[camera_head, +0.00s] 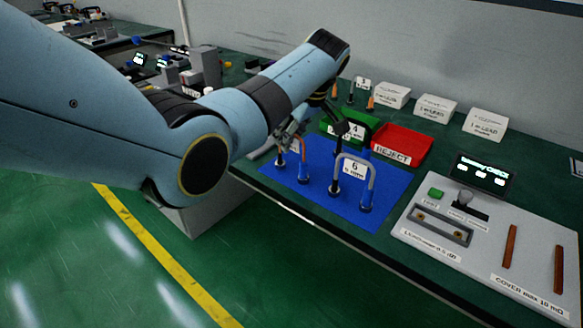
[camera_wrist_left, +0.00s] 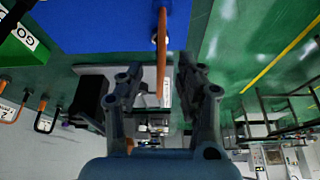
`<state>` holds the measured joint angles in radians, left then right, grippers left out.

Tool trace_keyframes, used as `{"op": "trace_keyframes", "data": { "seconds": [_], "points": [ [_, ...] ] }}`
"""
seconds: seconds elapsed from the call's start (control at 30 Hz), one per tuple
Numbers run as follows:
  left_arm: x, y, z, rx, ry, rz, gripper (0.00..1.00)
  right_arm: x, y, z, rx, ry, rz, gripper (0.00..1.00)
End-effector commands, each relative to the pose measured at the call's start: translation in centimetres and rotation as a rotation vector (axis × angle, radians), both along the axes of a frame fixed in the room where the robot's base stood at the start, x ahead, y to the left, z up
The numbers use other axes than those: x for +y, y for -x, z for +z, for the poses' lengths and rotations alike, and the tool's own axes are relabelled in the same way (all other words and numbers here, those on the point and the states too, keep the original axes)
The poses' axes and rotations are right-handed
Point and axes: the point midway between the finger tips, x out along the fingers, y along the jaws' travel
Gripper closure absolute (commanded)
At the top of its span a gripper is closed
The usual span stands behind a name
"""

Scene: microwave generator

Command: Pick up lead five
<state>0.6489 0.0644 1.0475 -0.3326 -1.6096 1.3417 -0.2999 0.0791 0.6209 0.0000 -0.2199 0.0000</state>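An orange lead (camera_head: 304,147) with two plugs stands on the blue mat, below my left gripper in the head view; no number shows on it. My left gripper (camera_head: 305,122) reaches down at its top, partly hidden by its own arm. In the left wrist view the fingers (camera_wrist_left: 158,75) are apart, and the orange lead (camera_wrist_left: 162,50) shows between the tips with gaps on both sides. A grey lead labelled 6 (camera_head: 371,178) stands to the right on the mat. A label 4 shows on a lead (camera_head: 357,130) behind. My right gripper is not in view.
The blue mat (camera_head: 330,200) lies near the table's front edge. A red REJECT tray (camera_head: 403,142) and a green tray (camera_head: 333,128) stand behind it. A grey test panel (camera_head: 470,245) is at right. White lead boxes (camera_head: 436,106) line the back.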

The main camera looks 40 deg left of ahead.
Motion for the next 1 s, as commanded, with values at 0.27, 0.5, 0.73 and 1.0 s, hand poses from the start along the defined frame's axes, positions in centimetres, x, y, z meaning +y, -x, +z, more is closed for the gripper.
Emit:
{"op": "trace_keyframes", "data": {
  "seconds": [0.27,0.5,0.73,1.0],
  "points": [
    [0.0,0.0,0.1,-0.001,0.000,0.000,0.86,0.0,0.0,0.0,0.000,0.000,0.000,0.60],
    [0.0,0.0,0.1,-0.001,0.000,0.000,1.00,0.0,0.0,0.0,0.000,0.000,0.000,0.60],
    [0.0,-0.1,0.1,-0.001,-0.001,0.000,1.00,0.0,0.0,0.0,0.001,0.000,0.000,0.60],
    [0.0,-0.2,1.6,-0.005,-0.001,0.000,1.00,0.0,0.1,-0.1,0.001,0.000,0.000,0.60]
  ]
}}
